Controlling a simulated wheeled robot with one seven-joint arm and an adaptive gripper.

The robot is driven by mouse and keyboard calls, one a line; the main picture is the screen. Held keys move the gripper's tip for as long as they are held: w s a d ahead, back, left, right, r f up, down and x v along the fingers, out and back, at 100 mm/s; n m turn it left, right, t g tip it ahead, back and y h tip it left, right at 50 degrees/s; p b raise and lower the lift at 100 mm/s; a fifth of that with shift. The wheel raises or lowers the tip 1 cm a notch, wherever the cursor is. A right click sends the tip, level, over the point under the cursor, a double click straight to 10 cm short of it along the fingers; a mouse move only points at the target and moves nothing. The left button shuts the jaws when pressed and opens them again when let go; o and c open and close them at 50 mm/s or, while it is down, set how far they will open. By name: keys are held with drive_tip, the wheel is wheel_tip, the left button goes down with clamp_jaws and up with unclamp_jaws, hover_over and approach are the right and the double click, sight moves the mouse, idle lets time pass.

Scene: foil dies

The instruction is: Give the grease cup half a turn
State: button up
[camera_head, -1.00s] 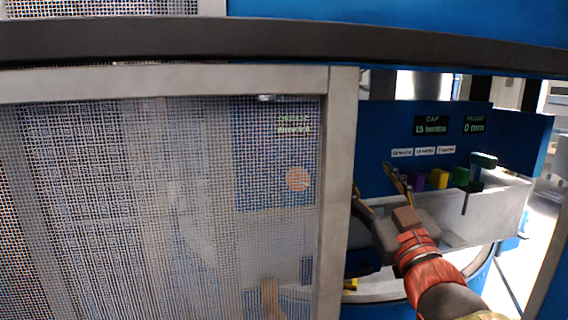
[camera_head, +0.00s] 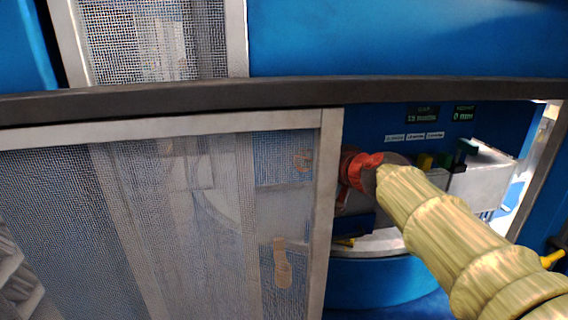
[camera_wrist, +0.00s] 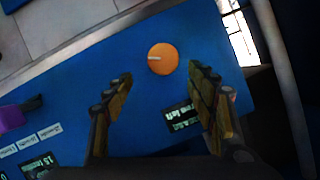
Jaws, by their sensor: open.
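The grease cup (camera_wrist: 163,59) is an orange disc with a pale line on its face, on a blue panel in the upper middle of the wrist view. My gripper (camera_wrist: 160,76) is open and empty. Its two yellowish, dark-jointed fingers stand apart, one to the lower left of the cup and one to its right, not closed on it. In the head view my arm reaches in from the right, and the mesh and frame obscure the fingers. A small dark display (camera_wrist: 182,117) sits below the cup.
A framed mesh panel (camera_head: 170,220) fills the left, its upright post (camera_head: 326,200) beside my arm. A dark rail (camera_head: 290,95) crosses above. A purple block (camera_wrist: 12,117) shows in the wrist view.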

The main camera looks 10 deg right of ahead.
drive_tip(key=shift+n, duration=0.4)
drive_tip(key=x, duration=0.5)
drive_tip(key=a+p+x, duration=0.1)
drive_tip(key=x, duration=0.1)
drive_tip(key=shift+w+f, duration=0.2)
drive_tip(key=shift+f, duration=0.3)
drive_tip(key=shift+c, duration=0.4)
drive_tip(key=c, duration=1.1)
drive_tip(key=b, duration=0.2)
drive_tip(key=shift+f+m+y+b, duration=0.15)
drive_tip(key=shift+m+y+b, duration=0.15)
drive_tip(key=shift+y+b, duration=0.1)
